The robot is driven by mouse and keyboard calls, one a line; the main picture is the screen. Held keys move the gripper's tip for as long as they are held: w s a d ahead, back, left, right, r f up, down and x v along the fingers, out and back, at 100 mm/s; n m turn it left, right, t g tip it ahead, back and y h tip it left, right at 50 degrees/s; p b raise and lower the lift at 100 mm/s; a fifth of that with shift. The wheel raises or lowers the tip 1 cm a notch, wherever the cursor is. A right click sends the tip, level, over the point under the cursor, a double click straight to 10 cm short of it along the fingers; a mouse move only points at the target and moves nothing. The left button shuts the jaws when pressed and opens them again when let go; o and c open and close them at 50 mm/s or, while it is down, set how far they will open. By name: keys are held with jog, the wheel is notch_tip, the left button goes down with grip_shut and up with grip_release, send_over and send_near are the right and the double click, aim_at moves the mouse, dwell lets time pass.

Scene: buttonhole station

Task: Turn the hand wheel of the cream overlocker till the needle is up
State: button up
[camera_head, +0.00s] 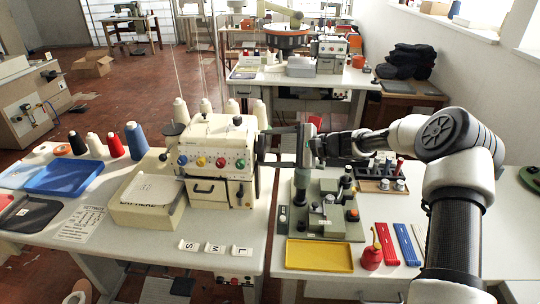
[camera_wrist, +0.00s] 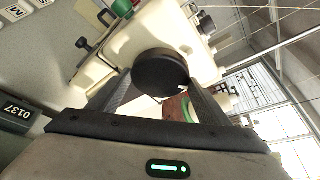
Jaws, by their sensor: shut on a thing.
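The cream overlocker (camera_head: 222,135) stands on the table at centre left, with coloured dials on its front. It also shows in the wrist view (camera_wrist: 130,35). Its black hand wheel (camera_wrist: 162,72) is on the right side of the machine, between my fingers in the wrist view. My gripper (camera_head: 270,144) reaches in from the right and is shut on the hand wheel. In the wrist view, the two fingers (camera_wrist: 160,98) lie on either side of the wheel. I cannot make out the needle or its height in either view.
A grey-green fixture (camera_head: 322,205) stands to the right of the machine. Thread cones (camera_head: 136,141) and a blue tray (camera_head: 64,177) are on the left.

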dwell(0.3)
jog(key=o, duration=1)
jog(key=shift+o, duration=0.2)
jog(key=shift+d, duration=0.1)
jog(key=v, duration=1.7)
jog(key=shift+s+d, duration=0.15)
jog(key=shift+d, duration=0.05)
